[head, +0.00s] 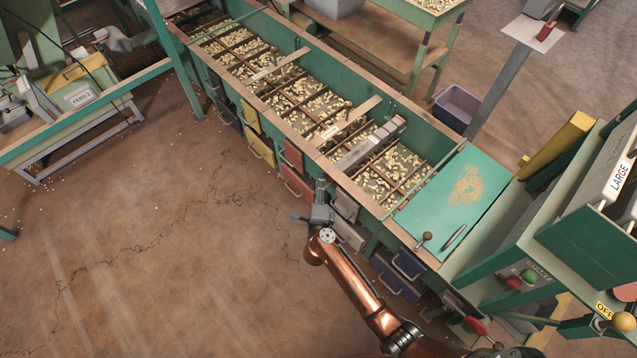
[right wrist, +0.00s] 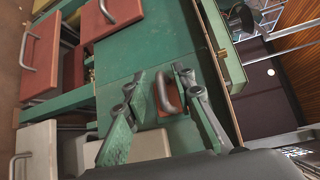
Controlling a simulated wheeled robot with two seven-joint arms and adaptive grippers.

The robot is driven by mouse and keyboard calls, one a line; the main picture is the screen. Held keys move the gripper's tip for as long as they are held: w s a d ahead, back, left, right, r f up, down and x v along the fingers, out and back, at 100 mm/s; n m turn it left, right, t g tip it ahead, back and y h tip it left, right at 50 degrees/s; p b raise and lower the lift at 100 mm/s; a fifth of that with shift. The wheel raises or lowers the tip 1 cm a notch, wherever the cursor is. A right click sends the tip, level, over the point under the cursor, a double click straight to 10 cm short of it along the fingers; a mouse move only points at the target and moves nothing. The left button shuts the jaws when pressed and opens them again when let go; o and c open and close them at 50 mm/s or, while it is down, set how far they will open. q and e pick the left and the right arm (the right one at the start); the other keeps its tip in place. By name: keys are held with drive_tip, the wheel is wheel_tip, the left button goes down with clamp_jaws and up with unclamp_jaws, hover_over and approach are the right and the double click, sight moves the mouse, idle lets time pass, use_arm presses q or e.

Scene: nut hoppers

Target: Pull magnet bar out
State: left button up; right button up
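A grey metal bar (head: 362,152), which looks like the magnet bar, lies across the nut hopper from its near wall towards the far wall. My right gripper (head: 320,186) is at the hopper's near side, close to the bar's near end. In its wrist view the right gripper (right wrist: 165,88) is open, with its fingers on either side of the handle. Whether they touch it is unclear. My left gripper is out of view.
The long green hopper (head: 225,90) holds pale nuts in several compartments. Coloured drawers, including a red one (head: 297,184), line its near side below the rim. A green lid (head: 457,192) covers its right end.

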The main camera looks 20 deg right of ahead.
drive_tip(key=shift+c, duration=0.4)
drive_tip(key=c, duration=0.5)
clamp_jaws()
drive_tip(key=shift+f, duration=0.1)
